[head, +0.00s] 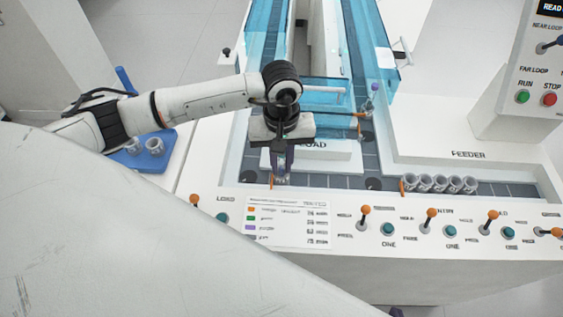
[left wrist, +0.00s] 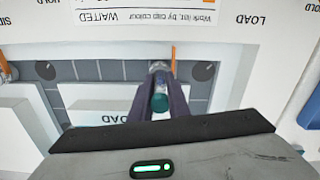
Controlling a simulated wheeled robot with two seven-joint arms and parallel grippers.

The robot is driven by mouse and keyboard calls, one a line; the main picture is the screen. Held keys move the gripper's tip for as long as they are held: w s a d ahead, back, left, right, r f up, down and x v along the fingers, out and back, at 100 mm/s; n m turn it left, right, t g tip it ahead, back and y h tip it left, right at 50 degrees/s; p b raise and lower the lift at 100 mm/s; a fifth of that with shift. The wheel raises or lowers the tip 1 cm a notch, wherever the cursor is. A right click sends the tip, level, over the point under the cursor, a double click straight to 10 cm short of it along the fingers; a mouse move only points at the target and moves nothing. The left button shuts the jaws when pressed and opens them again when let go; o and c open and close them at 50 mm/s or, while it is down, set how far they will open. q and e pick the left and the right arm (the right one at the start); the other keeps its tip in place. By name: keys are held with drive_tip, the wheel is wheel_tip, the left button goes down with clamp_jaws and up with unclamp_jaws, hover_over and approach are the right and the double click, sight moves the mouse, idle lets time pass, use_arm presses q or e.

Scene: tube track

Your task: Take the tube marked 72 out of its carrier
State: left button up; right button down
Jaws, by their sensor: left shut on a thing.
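My left gripper (head: 283,172) points down at the track in front of the LOAD block. Its dark fingers are shut on a tube with a green cap (left wrist: 160,103), seen between them in the left wrist view. Below the cap is a clear, greyish carrier (left wrist: 158,68); whether the tube is still seated in it I cannot tell. No number is readable on the tube. A small dark purple tip (head: 397,312) at the bottom edge of the head view may be my right gripper; its jaws are hidden.
Several empty-looking carriers (head: 440,184) stand in a row at the feeder. A blue tray (head: 152,160) with carriers lies left. A purple-capped tube (head: 374,92) stands on the track at right. Orange levers and teal buttons line the front panel (head: 330,225).

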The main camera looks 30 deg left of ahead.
use_arm(q)
wheel_tip(320, 180, up, 10)
drive_tip(key=shift+r+b, duration=0.1)
drive_tip(key=shift+b, duration=0.45)
